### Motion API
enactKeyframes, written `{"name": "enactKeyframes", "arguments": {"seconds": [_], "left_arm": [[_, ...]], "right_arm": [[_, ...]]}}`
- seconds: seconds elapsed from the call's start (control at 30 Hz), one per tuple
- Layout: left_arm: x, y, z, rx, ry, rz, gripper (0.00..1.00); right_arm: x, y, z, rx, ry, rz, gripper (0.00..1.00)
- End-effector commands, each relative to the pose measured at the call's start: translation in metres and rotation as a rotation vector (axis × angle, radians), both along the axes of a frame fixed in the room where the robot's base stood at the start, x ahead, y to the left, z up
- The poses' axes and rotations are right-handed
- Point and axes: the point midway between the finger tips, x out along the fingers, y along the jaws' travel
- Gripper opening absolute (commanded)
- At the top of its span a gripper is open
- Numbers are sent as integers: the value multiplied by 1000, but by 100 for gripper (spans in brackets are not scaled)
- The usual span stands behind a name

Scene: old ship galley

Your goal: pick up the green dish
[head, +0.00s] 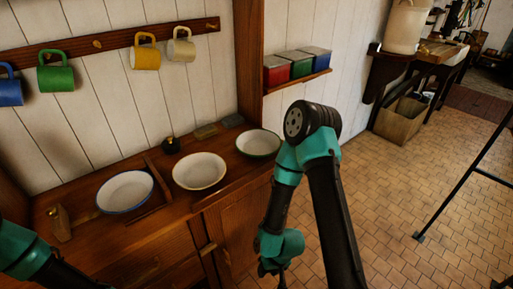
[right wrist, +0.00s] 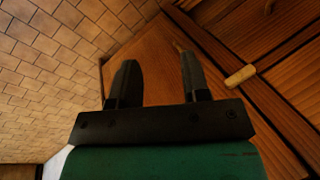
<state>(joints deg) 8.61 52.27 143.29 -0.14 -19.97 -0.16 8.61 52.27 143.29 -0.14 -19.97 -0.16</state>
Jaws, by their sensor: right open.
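The green dish (head: 258,143) is a white, shallow enamel dish with a dark green rim. It stands upright at the right end of the wooden counter in the head view, partly beside my right arm. My right gripper (head: 273,271) hangs low in front of the cabinet, below and apart from the dish. In the right wrist view my right gripper (right wrist: 158,80) is open with nothing between its fingers, and the dish does not show there. My left arm enters at the lower left of the head view, but its gripper is out of frame.
A cream-rimmed dish (head: 199,171) and a blue-rimmed dish (head: 125,192) stand further left on the counter (head: 165,228). A small dark pot (head: 171,145) is behind them. Mugs hang from a rail (head: 100,43) above. A shelf with coloured tins (head: 301,64) is above right.

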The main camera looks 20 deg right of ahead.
Motion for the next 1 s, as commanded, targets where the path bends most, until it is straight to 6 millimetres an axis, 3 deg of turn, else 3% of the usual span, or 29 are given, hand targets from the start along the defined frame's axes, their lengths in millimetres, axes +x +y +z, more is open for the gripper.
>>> {"name": "enactKeyframes", "arguments": {"seconds": [0.43,0.73,1.0], "left_arm": [[0,0,0,0,0,0,34],[0,0,0,0,0,0,34],[0,0,0,0,0,0,34]], "right_arm": [[0,0,0,0,0,0,43],[0,0,0,0,0,0,14],[1,0,0,0,0,5,14]]}}
